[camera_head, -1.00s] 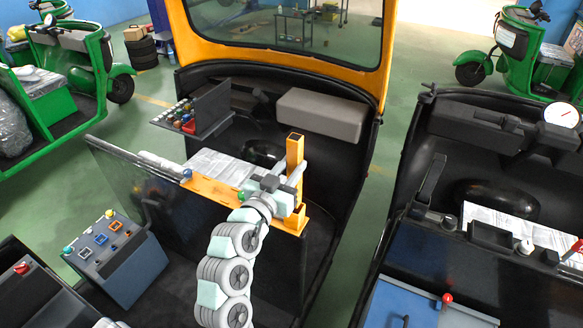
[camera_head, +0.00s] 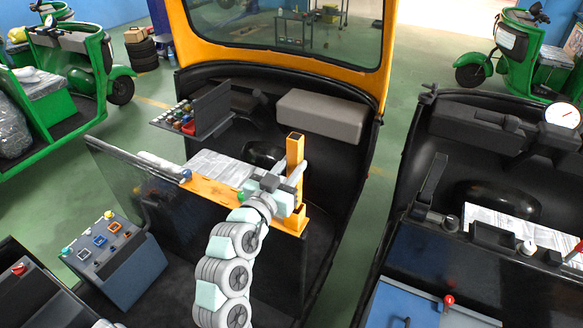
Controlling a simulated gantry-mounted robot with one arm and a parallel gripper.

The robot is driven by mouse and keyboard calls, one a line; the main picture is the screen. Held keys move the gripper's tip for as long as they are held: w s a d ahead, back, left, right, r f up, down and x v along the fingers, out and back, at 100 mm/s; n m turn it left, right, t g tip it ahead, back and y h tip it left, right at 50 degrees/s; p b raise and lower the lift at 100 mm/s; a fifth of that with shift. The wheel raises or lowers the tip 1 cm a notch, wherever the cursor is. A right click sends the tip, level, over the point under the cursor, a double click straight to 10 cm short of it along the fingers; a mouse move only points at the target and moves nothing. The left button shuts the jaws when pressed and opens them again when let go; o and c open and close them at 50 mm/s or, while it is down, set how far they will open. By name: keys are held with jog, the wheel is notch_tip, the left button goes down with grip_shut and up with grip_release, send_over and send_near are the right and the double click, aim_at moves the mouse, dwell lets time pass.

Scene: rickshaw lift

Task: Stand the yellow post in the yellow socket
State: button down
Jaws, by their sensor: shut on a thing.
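The yellow post (camera_head: 295,149) is a square hollow tube. It stands about upright above the right end of a yellow plate (camera_head: 214,192) on the dark panel's top edge. My gripper (camera_head: 291,185) is shut on the post's lower part. The yellow socket (camera_head: 300,213) is a short square piece at the right end of the plate, just below and in front of my gripper. My gripper hides the post's foot, so I cannot tell whether it is in the socket or apart from it.
A shelf of coloured knobs (camera_head: 190,121) stands behind left, with a grey box (camera_head: 321,117) behind the post. A blue-grey box (camera_head: 117,262) with small coloured square frames is at lower left. A paper sheet (camera_head: 220,166) lies behind the plate.

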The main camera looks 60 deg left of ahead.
jog(key=shift+f+b, duration=0.55)
jog(key=shift+b, duration=0.3)
dwell(0.5)
jog(key=shift+f+b, duration=0.45)
jog(key=shift+b, duration=0.05)
jog(key=shift+f, duration=0.25)
jog(key=shift+f+b, duration=0.8)
jog(key=shift+b, duration=0.2)
jog(key=shift+f, duration=0.2)
jog(key=shift+f+b, duration=0.85)
jog(key=shift+b, duration=0.05)
jog(key=shift+f, duration=0.1)
dwell(0.4)
jog(key=shift+f+b, duration=0.4)
jog(key=shift+b, duration=0.2)
jog(key=shift+f, duration=0.1)
